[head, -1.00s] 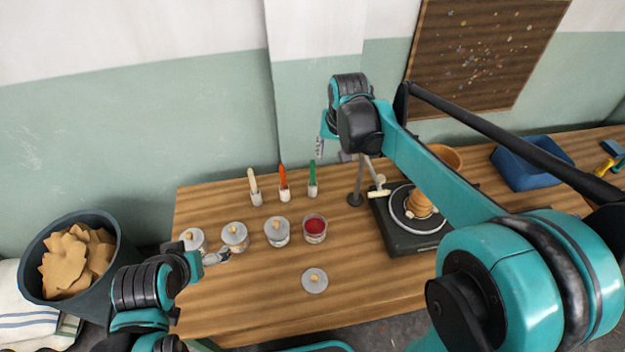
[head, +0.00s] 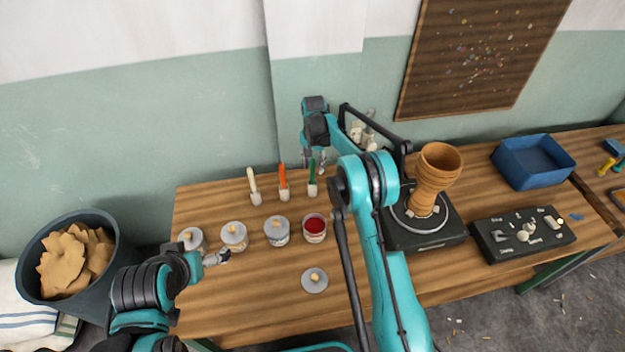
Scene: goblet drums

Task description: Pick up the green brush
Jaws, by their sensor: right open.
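The green brush (head: 312,180) stands upright in a small light holder at the back of the table, to the right of an orange brush (head: 283,178) and a cream brush (head: 252,183). My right gripper (head: 314,163) is open, just above and around the top of the green brush; I cannot tell whether its fingers touch the handle. My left gripper (head: 218,258) is at the left of the table beside a lidded jar (head: 234,236); its jaws are too small to read.
Several jars stand in front of the brushes, including an open one of red paint (head: 314,226), with a loose lid (head: 314,281) nearby. A clay goblet drum (head: 437,172) stands on a black turntable (head: 430,238). A tool tray (head: 523,235) and blue bin (head: 533,161) are farther right.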

